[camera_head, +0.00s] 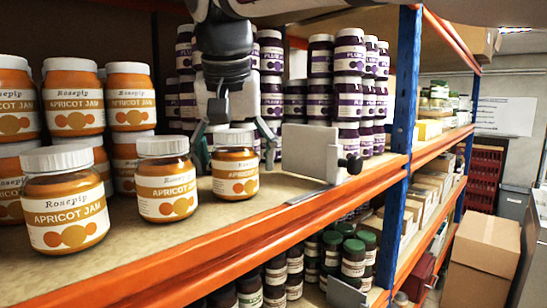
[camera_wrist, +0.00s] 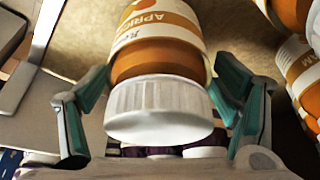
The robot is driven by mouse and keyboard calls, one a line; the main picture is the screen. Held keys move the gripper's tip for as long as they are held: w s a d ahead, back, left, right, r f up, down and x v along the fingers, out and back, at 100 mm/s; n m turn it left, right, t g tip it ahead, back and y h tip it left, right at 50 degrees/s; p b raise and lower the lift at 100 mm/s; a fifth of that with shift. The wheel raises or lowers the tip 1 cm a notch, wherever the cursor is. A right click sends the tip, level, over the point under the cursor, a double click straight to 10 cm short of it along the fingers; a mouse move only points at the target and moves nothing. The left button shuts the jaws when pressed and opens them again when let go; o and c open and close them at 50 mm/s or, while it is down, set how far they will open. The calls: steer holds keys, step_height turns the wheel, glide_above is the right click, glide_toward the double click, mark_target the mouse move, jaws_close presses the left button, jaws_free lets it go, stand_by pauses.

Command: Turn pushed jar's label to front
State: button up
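Three apricot jars with white lids stand in a front row on the shelf: a left jar (camera_head: 65,205), a middle jar (camera_head: 167,185) and a right jar (camera_head: 235,172). Their orange and white labels show from the front; the right jar's label reads at least partly toward the head camera. My gripper (camera_head: 236,158) points down over the right jar, one finger on each side. In the wrist view the jar (camera_wrist: 160,65) lies between the open fingers (camera_wrist: 160,85). A gap shows at the left finger; the right finger is close, contact unclear.
A grey upright plate (camera_head: 312,152) with a flat metal foot stands just right of the jar. Stacked apricot jars (camera_head: 130,100) are behind left, plum jars (camera_head: 350,80) behind right. An orange shelf edge (camera_head: 200,265) runs in front; a blue post (camera_head: 405,90) stands right.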

mark_target(233, 131)
steer(key=v, duration=0.7)
steer(key=shift+s+r, duration=0.1)
steer(key=shift+r, duration=0.2)
steer(key=shift+s+d, duration=0.1)
